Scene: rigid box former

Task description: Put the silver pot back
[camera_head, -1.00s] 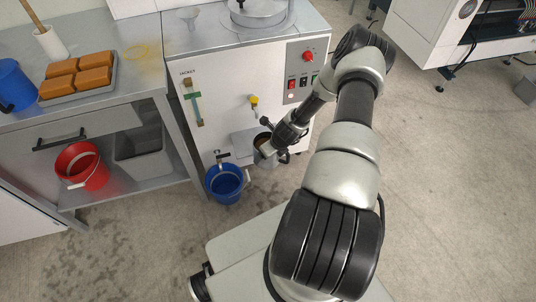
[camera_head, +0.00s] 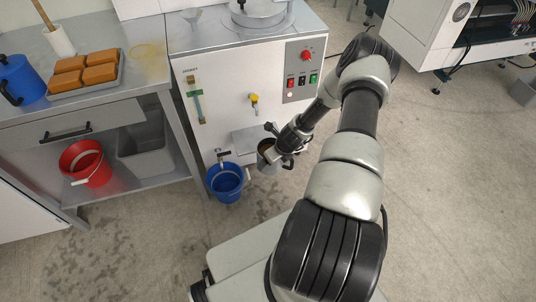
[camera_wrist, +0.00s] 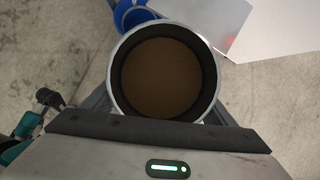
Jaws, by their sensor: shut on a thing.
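The silver pot (camera_head: 267,158) is in my gripper (camera_head: 279,153), which is shut on it. In the wrist view the pot (camera_wrist: 212,82) is seen from above, upright, with a dark inside and brown contents. It hangs in front of the white machine (camera_head: 232,128), beside its small shelf (camera_head: 252,138) and to the right of the blue bucket (camera_head: 225,182). My fingers are largely hidden in the head view. A yellow-handled valve (camera_head: 254,98) is on the machine front above the shelf.
A steel workbench (camera_head: 100,108) on the left holds a tray of orange-brown blocks (camera_head: 85,72) and a blue jug (camera_head: 18,80). A red bucket (camera_head: 85,164) and a grey bin (camera_head: 146,152) stand on its lower shelf. Open floor (camera_head: 440,190) lies on the right.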

